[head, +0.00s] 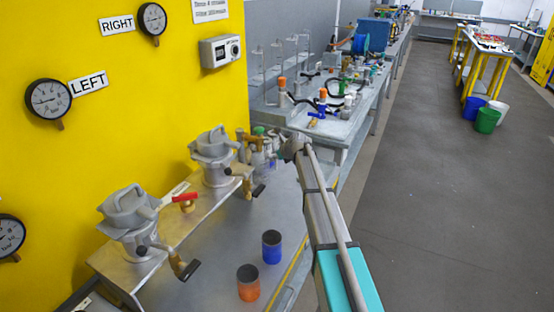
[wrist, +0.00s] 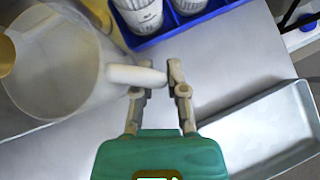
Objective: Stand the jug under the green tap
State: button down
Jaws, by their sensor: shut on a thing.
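The jug (wrist: 52,68) is a pale, see-through round vessel at the left of the wrist view, seen from above. Its whitish handle (wrist: 135,75) reaches between the fingers of my gripper (wrist: 158,82), which is shut on it. In the head view my gripper (head: 283,147) is at the far end of the bench, and the jug is too small and cluttered there to make out clearly. A green tap knob (head: 258,131) shows just left of my gripper. A brass-coloured part (wrist: 6,52) lies over the jug's left edge; I cannot tell whether it is the tap.
A red-handled tap (head: 185,198) stands between two grey lidded vessels (head: 128,212). An orange cup (head: 248,283) and a blue cup (head: 272,247) stand on the nearer bench. A blue crate (wrist: 190,22) with white bottles and a metal tray (wrist: 268,125) lie close to my gripper.

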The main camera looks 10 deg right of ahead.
jog(key=shift+f+b, duration=0.35)
jog(key=shift+f, duration=0.1)
jog(key=c, duration=0.7)
grip_release()
jog(key=shift+r, duration=0.1)
jog(key=shift+r+p, duration=0.55)
jog(key=shift+p, duration=0.1)
jog(key=shift+s+d+r+p, duration=0.1)
jog(key=shift+s+r+p, duration=0.15)
jog(key=shift+r+p, duration=0.05)
jog(key=p+v, duration=0.8)
jog(key=v, duration=0.3)
jog(key=shift+s+d+r, duration=0.1)
